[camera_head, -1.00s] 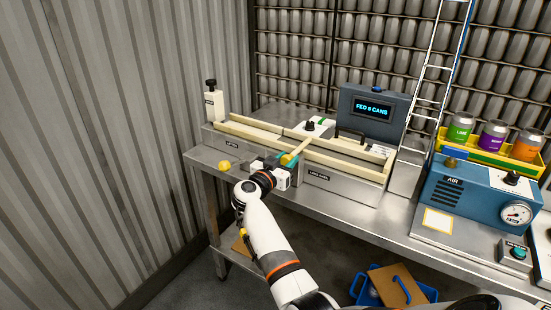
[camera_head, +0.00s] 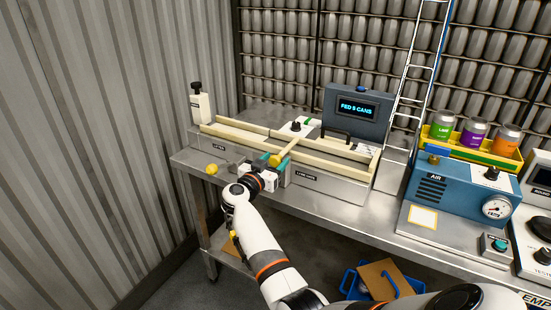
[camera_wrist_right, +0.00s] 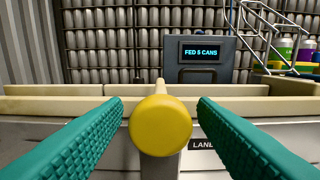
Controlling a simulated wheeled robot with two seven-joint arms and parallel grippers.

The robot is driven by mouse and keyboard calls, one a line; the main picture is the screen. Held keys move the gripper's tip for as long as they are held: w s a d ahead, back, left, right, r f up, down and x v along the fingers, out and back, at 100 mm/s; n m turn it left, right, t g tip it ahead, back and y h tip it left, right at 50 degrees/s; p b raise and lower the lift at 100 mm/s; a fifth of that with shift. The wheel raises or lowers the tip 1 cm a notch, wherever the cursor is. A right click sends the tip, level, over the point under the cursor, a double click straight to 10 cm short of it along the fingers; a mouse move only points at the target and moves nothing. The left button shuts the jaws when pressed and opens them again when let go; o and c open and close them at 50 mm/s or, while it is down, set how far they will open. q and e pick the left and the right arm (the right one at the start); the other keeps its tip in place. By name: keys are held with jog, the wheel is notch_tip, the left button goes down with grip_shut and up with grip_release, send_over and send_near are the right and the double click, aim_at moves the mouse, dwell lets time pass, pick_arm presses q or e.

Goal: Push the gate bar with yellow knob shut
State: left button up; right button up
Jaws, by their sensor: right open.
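The gate bar (camera_head: 291,148) is a pale bar lying across the rails of the can lane. Its yellow knob (camera_head: 275,160) sticks out at the near side of the machine. In the right wrist view the round knob (camera_wrist_right: 160,125) faces the camera in the middle, with the bar's far end just above it. My right gripper (camera_head: 273,162) is open, with one teal finger on each side of the knob. In the wrist view a gap shows between the knob and each finger. My left gripper is not in view.
Another yellow knob (camera_head: 211,169) sits at the machine's front left. A screen (camera_head: 358,108) reading "FED 5 CANS" stands behind the lane. A blue air unit (camera_head: 455,190) and a yellow tray (camera_head: 505,156) with cans are at right. The corrugated wall (camera_head: 90,150) is at left.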

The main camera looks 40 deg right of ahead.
jog(key=p+v, duration=0.5)
jog(key=v, duration=0.5)
jog(key=shift+s+a+p, duration=0.15)
jog(key=shift+a+p, duration=0.2)
jog(key=shift+a, duration=0.05)
